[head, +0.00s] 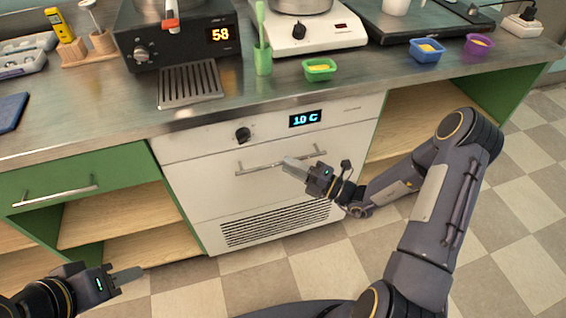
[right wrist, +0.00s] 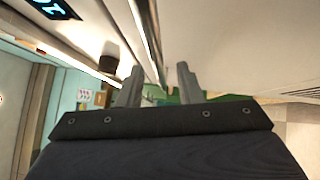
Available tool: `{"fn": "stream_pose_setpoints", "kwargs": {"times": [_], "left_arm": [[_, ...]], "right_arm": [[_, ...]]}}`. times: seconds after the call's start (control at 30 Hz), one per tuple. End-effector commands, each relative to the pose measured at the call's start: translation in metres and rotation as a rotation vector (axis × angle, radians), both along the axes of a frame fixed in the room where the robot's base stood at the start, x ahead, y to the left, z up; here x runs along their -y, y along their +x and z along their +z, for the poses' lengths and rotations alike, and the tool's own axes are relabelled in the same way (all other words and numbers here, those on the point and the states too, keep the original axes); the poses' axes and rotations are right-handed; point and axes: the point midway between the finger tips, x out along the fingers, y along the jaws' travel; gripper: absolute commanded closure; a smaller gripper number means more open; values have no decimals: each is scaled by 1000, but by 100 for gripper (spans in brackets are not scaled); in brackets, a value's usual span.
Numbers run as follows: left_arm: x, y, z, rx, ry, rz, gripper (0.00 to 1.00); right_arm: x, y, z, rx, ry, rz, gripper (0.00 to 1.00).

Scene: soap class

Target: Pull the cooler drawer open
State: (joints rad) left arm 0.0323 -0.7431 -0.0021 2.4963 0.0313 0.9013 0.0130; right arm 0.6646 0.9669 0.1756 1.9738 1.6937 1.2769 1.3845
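The cooler drawer (head: 215,187) is a white front panel under the counter, flush with the unit, with a horizontal metal handle (head: 255,168). My right gripper (head: 290,165) is at the handle, right of its middle, and hides part of it. In the right wrist view its two fingers (right wrist: 158,88) are apart, and the metal handle (right wrist: 148,35) runs into the gap between them. I cannot tell whether either finger touches it. My left gripper (head: 128,275) is low at the left, away from the drawer; its finger opening is not clear.
A dark knob (head: 243,134) and a "10 C" display (head: 305,119) sit above the drawer. A vent grille (head: 280,222) is below. A green drawer (head: 75,180) and open shelves flank the cooler. The checkered floor (head: 325,270) in front is mostly clear.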

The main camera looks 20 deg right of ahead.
Motion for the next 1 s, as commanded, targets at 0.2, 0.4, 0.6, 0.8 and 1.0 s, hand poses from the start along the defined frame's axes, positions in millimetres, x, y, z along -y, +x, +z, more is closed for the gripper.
{"fn": "stream_pose_setpoints", "kwargs": {"times": [0.2,0.4,0.6,0.8,1.0], "left_arm": [[0,0,-4,0,0,0,64],[0,0,-4,0,0,0,64],[0,0,-4,0,0,0,64],[0,0,-4,0,0,0,64],[0,0,-4,0,0,0,64]], "right_arm": [[-18,16,3,1,-2,2,68],[-21,19,4,1,-2,1,68],[-21,19,4,2,-2,1,77],[-21,19,4,2,-2,1,100],[-21,19,4,2,-3,0,100]]}}
